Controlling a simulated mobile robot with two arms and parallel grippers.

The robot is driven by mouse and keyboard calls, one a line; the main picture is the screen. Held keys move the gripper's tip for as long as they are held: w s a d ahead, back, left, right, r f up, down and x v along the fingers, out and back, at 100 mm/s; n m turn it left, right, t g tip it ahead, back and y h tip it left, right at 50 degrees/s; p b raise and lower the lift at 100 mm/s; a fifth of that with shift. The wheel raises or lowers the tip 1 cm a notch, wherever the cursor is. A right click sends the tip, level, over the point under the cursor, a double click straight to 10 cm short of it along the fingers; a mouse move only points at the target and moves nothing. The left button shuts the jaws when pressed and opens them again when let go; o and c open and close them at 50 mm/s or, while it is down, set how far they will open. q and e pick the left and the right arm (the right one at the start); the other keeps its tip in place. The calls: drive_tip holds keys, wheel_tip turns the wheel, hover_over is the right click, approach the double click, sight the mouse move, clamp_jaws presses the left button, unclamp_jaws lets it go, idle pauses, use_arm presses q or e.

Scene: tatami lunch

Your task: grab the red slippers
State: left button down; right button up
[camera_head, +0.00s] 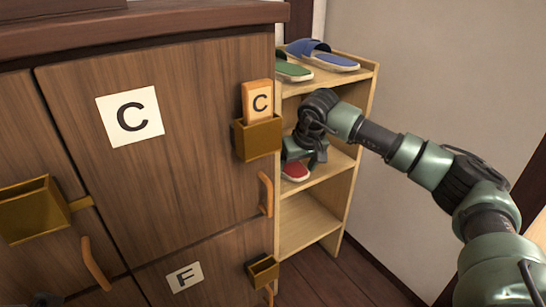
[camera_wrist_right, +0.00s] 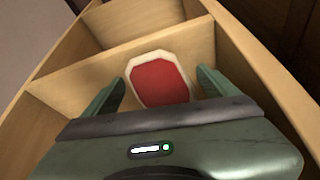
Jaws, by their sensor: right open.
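A red slipper (camera_head: 295,171) with a pale sole lies on a middle shelf of the wooden rack (camera_head: 345,170). It also shows in the right wrist view as a red slipper (camera_wrist_right: 158,82) with a cream rim. Only one red slipper can be made out; my gripper and the cabinet hide part of that shelf. My right gripper (camera_head: 297,155) reaches into the rack just above the slipper. In the right wrist view its two fingers (camera_wrist_right: 160,92) are apart, one on each side of the slipper, with no clear grip on it.
Green (camera_head: 292,70) and blue slippers (camera_head: 322,55) lie on the rack's top shelf. The shelf below the red slipper (camera_head: 305,222) looks empty. A wooden cabinet (camera_head: 200,110) with handles, brass holders and C and F labels stands close on the left. A plain wall (camera_head: 440,70) is on the right.

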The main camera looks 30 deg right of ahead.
drive_tip(key=c, duration=1.3)
drive_tip(key=shift+r, duration=0.15)
drive_tip(key=shift+r+p, duration=0.55)
drive_tip(key=shift+p, duration=0.3)
drive_tip(key=shift+r, duration=0.1)
